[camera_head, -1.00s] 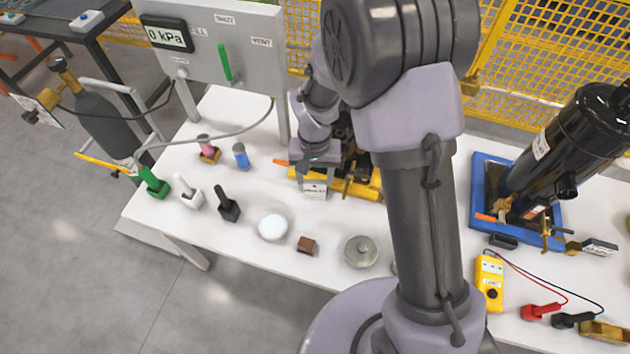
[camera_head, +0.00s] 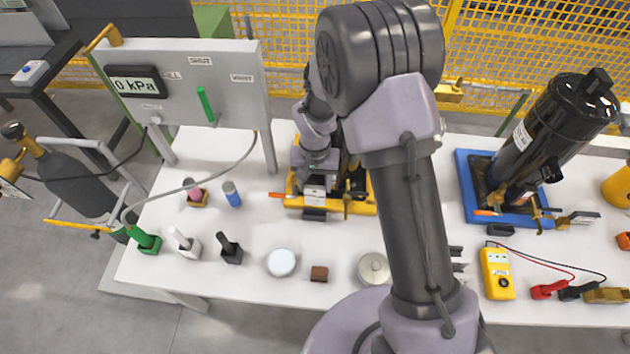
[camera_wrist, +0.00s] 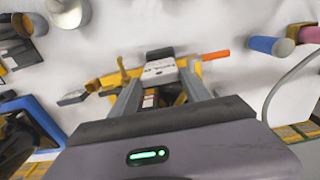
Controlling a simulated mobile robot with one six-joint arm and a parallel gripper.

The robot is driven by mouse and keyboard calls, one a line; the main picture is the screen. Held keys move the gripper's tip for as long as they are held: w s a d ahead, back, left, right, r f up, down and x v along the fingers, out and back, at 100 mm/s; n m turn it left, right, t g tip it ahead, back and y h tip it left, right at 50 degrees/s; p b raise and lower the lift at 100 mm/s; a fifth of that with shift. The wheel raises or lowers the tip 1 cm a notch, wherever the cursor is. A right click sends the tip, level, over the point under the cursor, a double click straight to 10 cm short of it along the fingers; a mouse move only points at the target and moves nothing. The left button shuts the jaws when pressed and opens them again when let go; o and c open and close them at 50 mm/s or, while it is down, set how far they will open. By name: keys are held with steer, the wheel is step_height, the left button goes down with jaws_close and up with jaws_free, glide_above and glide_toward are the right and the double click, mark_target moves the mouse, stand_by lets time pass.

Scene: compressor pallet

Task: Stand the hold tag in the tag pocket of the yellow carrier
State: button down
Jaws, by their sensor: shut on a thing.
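The yellow carrier (camera_head: 360,209) lies on the white table, partly hidden by my arm. My gripper (camera_head: 315,182) is over its left part, pointing down. It is shut on the white hold tag (camera_head: 316,193), which also shows between the fingertips in the wrist view (camera_wrist: 160,70). A small dark block (camera_head: 314,214), apparently the tag pocket, is at the carrier's front edge; in the wrist view it (camera_wrist: 160,53) lies just beyond the tag. The tag's lower edge is close to this block; I cannot tell whether they touch. The carrier also shows in the wrist view (camera_wrist: 107,81).
An orange-tipped part (camera_head: 277,195) sticks out left of the gripper. The blue carrier (camera_head: 467,180) with a black cylinder (camera_head: 550,135) stands at right. A gauge panel (camera_head: 215,70) stands at back left. A white disc (camera_head: 282,262) and brown block (camera_head: 319,273) lie in front.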

mark_target(315, 202)
steer(key=shift+f+b, duration=2.6)
steer(key=shift+f, duration=1.4)
steer(key=shift+f+b, duration=1.15)
steer(key=shift+f, duration=0.05)
steer(key=shift+r, duration=0.1)
step_height(315, 202, up, 8)
steer(key=p, duration=0.5)
steer(key=shift+f, duration=0.2)
